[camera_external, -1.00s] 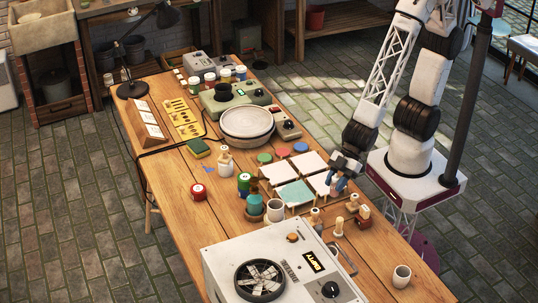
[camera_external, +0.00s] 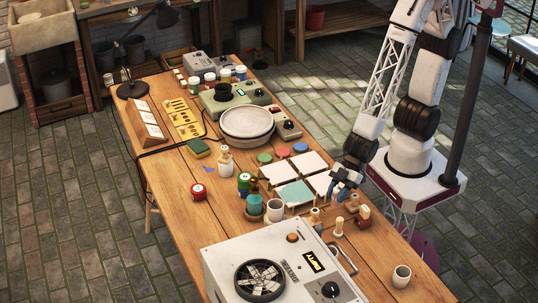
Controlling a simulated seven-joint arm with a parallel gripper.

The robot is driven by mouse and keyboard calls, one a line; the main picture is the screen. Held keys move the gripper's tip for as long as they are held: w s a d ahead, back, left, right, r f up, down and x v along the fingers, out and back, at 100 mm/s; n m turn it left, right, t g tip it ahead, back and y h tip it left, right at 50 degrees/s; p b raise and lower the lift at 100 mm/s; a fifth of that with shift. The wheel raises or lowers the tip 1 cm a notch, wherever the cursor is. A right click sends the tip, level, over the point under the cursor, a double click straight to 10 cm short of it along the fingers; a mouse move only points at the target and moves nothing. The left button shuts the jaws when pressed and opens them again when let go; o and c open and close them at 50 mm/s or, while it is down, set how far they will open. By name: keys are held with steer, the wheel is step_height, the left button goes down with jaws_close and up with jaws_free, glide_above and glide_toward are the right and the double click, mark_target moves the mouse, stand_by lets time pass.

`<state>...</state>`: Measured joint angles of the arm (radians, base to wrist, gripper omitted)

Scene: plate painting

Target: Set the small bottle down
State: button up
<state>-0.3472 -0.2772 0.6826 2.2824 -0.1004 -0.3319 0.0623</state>
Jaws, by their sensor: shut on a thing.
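My gripper (camera_external: 346,186), with blue fingers, is low over the right side of the table, at the right edge of the white tiles. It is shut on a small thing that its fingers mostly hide. A small pale bottle (camera_external: 353,201) shows just below the fingertips. I cannot tell whether this is the held bottle, or whether it touches the table. Other small bottles (camera_external: 315,215) stand close by, toward the front.
White tiles (camera_external: 307,162) and a pale green tile (camera_external: 295,193) lie left of my gripper. A white cup (camera_external: 275,210) and a large white machine with a fan (camera_external: 280,272) stand nearer the front. A grey cup (camera_external: 401,276) stands at the right corner. Bare wood (camera_external: 385,245) lies between.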

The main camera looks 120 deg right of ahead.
mark_target(336, 204)
steer(key=shift+f, duration=0.8)
steer(key=shift+f, duration=0.1)
steer(key=shift+f, duration=1.75)
steer(key=shift+f, duration=0.15)
steer(key=o, duration=1)
steer(key=shift+r, duration=0.2)
steer(key=shift+v, duration=5.95)
